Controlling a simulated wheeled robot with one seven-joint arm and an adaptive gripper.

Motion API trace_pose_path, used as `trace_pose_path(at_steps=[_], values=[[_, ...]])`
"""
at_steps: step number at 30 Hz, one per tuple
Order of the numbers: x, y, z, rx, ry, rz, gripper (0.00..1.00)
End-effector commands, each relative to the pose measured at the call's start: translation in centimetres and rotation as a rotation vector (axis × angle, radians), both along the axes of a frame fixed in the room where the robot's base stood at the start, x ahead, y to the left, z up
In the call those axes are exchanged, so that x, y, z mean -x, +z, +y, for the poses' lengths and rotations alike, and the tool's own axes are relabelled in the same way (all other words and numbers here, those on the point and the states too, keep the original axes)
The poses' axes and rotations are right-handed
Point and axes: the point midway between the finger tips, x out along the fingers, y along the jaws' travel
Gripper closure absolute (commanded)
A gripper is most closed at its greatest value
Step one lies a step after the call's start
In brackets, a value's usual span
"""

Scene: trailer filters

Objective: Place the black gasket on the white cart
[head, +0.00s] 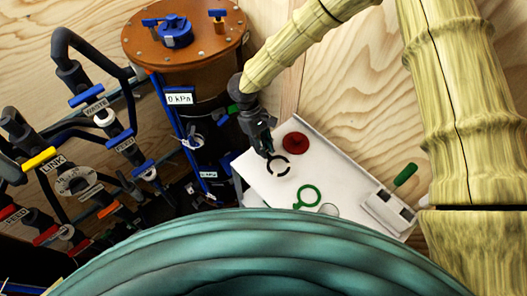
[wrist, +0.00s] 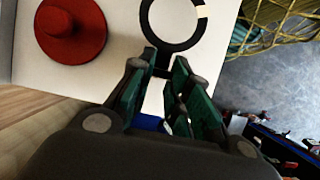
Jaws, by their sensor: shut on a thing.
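The black gasket (head: 287,174) is a thin black ring with a pale patch on its rim. In the wrist view the black gasket (wrist: 146,32) sits at the tips of my gripper (wrist: 163,66), whose green-padded fingers are closed on its near edge. In the head view my gripper (head: 267,152) reaches down from the upper left and holds the ring over the white cart (head: 252,168). I cannot tell whether the ring touches the cart's top.
On the cart are a red round knob-like piece (head: 295,143), a green ring with a tab (head: 309,196) and a clear disc (head: 329,210). A green-handled object (head: 405,175) is by its right end. A brown-topped tank (head: 190,32) and labelled pipes and valves crowd the left.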

Motion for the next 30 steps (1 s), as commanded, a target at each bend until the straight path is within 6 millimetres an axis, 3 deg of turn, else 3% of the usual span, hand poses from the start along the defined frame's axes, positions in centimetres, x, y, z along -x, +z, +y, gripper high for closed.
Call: trace_pose_path(at_steps=[2,12,30], values=[[-1.1,-0.4,-0.2,-0.001,0.000,-0.004,0.98],[-0.8,-3.5,-0.2,0.002,0.002,0.000,0.98],[-0.7,-4.1,-0.2,0.000,0.001,0.002,0.98]])
